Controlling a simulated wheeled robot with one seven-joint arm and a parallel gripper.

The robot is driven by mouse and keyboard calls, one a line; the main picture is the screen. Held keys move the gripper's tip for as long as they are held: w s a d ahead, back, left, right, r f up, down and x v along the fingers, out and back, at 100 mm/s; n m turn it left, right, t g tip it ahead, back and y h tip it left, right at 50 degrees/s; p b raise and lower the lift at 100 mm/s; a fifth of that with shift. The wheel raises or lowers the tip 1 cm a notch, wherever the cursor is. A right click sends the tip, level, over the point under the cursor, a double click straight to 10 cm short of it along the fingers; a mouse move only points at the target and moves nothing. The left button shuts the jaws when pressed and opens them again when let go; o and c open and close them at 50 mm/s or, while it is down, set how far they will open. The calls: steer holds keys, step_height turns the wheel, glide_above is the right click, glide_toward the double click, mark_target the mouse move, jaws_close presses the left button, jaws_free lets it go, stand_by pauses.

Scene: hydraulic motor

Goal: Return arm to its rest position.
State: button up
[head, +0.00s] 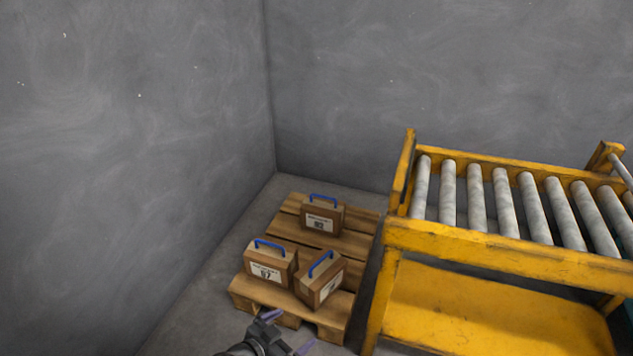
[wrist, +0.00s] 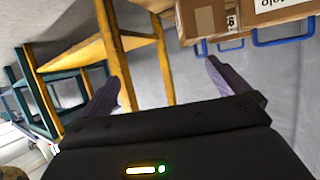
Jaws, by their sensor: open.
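My gripper (head: 287,333) shows at the bottom of the head view, in front of the pallet's near edge. In the wrist view my gripper (wrist: 160,92) has its two purple-grey fingers wide apart with nothing between them. Three brown boxes with blue handles stand on a wooden pallet (head: 357,242): a back box (head: 322,216), a front left box (head: 271,264) and a front right box (head: 321,280). Boxes with blue handles (wrist: 285,38) also show at the top right of the wrist view, apart from the fingers.
A yellow roller conveyor (head: 480,240) with grey rollers and a lower shelf stands right of the pallet. Grey walls meet in a corner behind the pallet. Bare floor (head: 205,300) lies left of the pallet. Yellow and green frames (wrist: 85,55) show in the wrist view.

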steer(key=s+d+r+g+p, duration=0.2)
steer(key=d+r+g+p, duration=0.25)
steer(key=d+g, duration=0.3)
steer(key=s+d+r+n+y+p, duration=0.1)
steer(key=d+r+n+y+p, duration=0.3)
steer(key=r, duration=0.7)
steer(key=s+d+r+n+y+p, duration=0.1)
steer(key=d+r+n+y+p, duration=0.15)
steer(key=d+r, duration=0.65)
steer(key=s+d+r+n+y+p, duration=0.15)
steer(key=r+p, duration=0.25)
steer(key=r, duration=1)
step_height(320, 180, up, 37)
steer(key=p, duration=3.7)
steer(key=shift+w+y+p, duration=0.2)
steer(key=shift+y+p, duration=0.1)
steer(key=shift+y, duration=0.1)
steer(key=shift+t, duration=0.25)
